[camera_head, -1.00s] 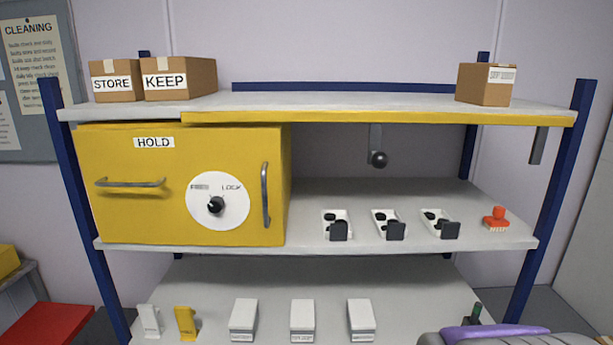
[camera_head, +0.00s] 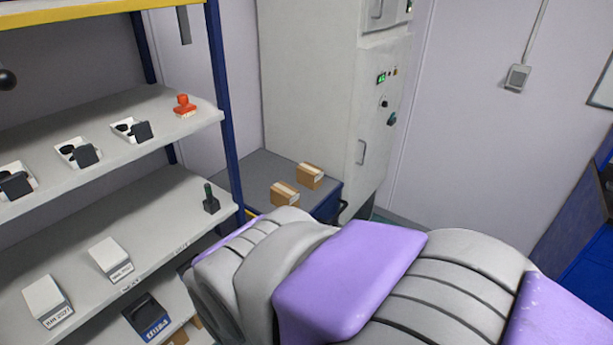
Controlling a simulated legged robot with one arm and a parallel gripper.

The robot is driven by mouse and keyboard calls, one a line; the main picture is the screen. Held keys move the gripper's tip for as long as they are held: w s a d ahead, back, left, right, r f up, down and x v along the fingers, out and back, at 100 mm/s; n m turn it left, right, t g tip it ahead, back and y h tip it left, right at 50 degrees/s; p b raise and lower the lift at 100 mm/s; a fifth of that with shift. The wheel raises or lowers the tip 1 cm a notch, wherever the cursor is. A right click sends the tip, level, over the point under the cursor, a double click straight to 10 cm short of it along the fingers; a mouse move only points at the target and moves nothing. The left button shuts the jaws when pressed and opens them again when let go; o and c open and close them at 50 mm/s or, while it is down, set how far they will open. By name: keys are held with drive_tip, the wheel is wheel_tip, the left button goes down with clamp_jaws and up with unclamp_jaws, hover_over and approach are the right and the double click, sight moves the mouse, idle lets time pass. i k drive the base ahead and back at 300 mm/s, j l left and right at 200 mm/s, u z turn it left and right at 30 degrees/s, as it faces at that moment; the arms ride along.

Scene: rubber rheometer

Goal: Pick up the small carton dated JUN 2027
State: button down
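Two small brown cartons sit on a dark grey surface right of the shelf: a nearer carton (camera_head: 284,193) and a farther carton (camera_head: 310,176). Each has a pale strip or label, and no date on them can be read. On the lower shelf stand a white labelled box (camera_head: 47,302) at the left and another white labelled box (camera_head: 110,260). The nearer box's label seems to end in 2027, but I cannot read the month. My grey and purple arm crosses the lower right of the view, and my gripper is not visible.
The shelf unit (camera_head: 230,130) holds white trays with black parts, a red stamp (camera_head: 184,105), a dark green-topped item (camera_head: 211,199) and a dark blue-labelled holder (camera_head: 147,317). A tall grey cabinet (camera_head: 310,80) stands behind the cartons. Blue furniture is at far right.

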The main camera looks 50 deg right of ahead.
sight(282, 193)
drive_tip(key=k+l+z, duration=0.4)
drive_tip(key=l, duration=0.25)
drive_tip(key=l+z, duration=0.2)
drive_tip(key=l, duration=0.15)
drive_tip(key=k+l+z, duration=0.2)
drive_tip(key=l, duration=0.15)
drive_tip(key=i, duration=0.1)
